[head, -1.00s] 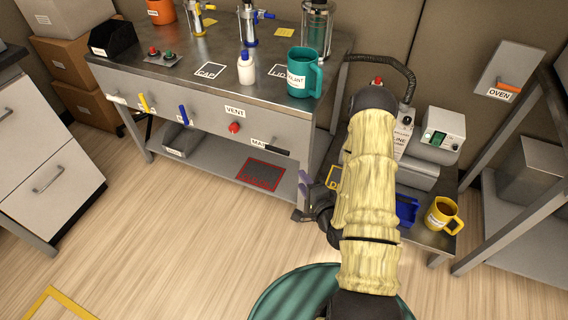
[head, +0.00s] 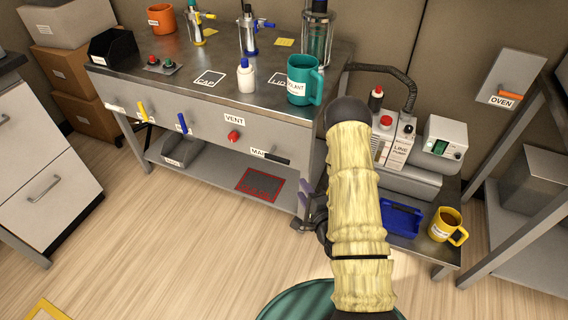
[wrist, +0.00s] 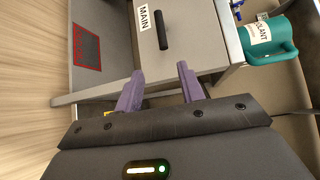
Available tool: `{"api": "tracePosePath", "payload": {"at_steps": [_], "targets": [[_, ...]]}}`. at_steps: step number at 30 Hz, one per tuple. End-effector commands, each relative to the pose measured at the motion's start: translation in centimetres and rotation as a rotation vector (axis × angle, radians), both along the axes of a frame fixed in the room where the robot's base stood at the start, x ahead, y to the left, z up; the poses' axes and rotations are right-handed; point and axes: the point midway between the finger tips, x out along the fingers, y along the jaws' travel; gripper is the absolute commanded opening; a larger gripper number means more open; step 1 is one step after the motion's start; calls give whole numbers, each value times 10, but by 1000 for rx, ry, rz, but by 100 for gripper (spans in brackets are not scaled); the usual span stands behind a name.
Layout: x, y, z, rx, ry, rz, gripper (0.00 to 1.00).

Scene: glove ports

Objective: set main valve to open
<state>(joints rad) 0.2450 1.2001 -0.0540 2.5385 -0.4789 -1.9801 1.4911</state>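The main valve is a black bar handle (head: 275,158) on the grey bench front, just right of a white label that reads as MAIN in the wrist view. In the head view the bar lies roughly along the panel's length. In the wrist view the handle (wrist: 162,30) stands upright in the picture, beyond my fingertips. My gripper (wrist: 158,75) has two purple fingers spread apart with nothing between them. In the head view my gripper (head: 306,198) is below and right of the handle, by the bench's right leg, partly hidden by my arm. It is apart from the handle.
The bench front also has a red VENT knob (head: 233,135), a blue lever (head: 182,122) and a yellow lever (head: 142,110). A teal mug (head: 303,82) stands above near the bench corner. A low table at right holds a blue tray (head: 402,220) and yellow mug (head: 447,225).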

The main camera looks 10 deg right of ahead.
Motion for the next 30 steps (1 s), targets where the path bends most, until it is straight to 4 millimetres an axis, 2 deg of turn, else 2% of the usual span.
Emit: {"api": "tracePosePath", "payload": {"at_steps": [12,26,30], "targets": [[23,4,-4,0,-16,1,39],[39,7,-6,2,-15,-2,39],[54,10,-9,1,-15,0,39]]}}
